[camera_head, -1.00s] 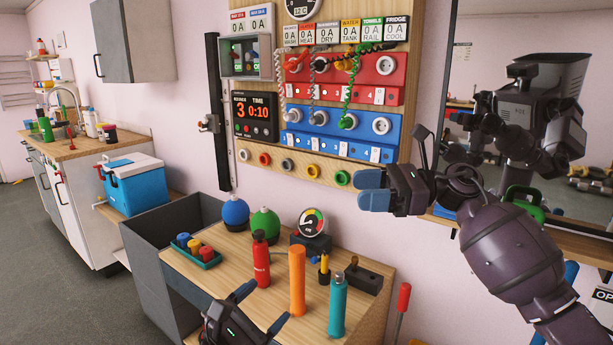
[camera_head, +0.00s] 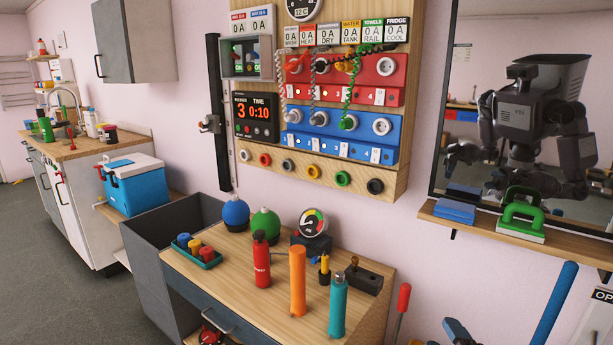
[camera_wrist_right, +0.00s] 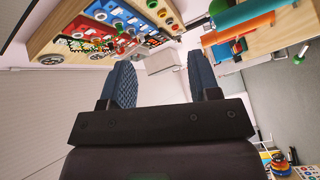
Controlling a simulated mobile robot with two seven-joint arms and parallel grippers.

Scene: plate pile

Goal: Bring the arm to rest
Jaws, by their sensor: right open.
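My right gripper (camera_wrist_right: 160,62) is open in the right wrist view, its two blue fingers apart with nothing between them. In the head view only what looks like a blue fingertip of it (camera_head: 455,330) shows at the bottom edge, right of the workbench; the rest of that arm is out of the picture. My left gripper does not show in the head view.
The workbench (camera_head: 225,262) carries a red bottle (camera_head: 261,262), an orange cylinder (camera_head: 297,280), a teal bottle (camera_head: 338,305) and a gauge (camera_head: 312,223). A socket board (camera_head: 290,172) and mirror shelf (camera_head: 480,222) are on the wall. A blue pole (camera_head: 555,305) stands at right.

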